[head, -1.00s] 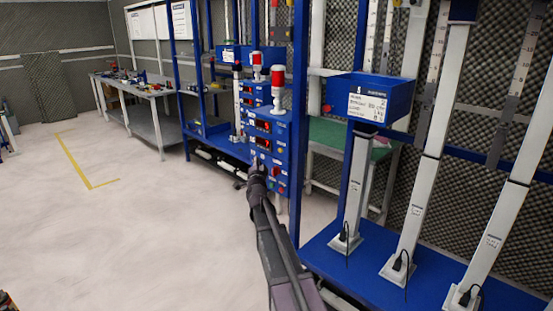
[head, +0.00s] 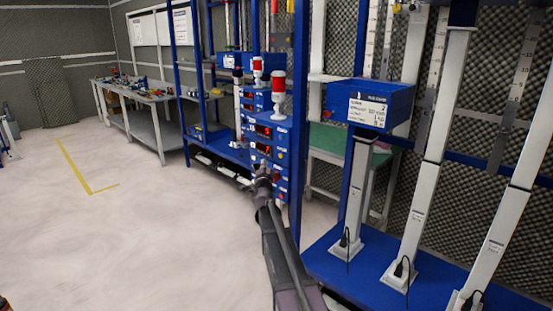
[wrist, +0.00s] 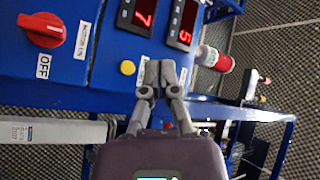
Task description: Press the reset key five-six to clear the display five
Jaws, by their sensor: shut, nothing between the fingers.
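A blue control panel (head: 284,140) stands at the rack's end, with red-lit displays. In the wrist view, one display (wrist: 142,14) reads 7 and another display (wrist: 183,22) reads 5. A round yellow button (wrist: 127,68) sits on the panel near the 7 display. My gripper (wrist: 159,72) is shut and empty, its fingertips over the panel edge, right of the yellow button in the wrist view. Contact with the panel cannot be told. In the head view my gripper (head: 262,168) is in front of the panel, hiding part of it. Which key is five-six is not readable.
A red rotary knob (wrist: 42,29) labelled OFF is on the same panel. A blue box (head: 370,103) and white columns (head: 408,215) stand to the right. The floor (head: 140,235) at left is clear.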

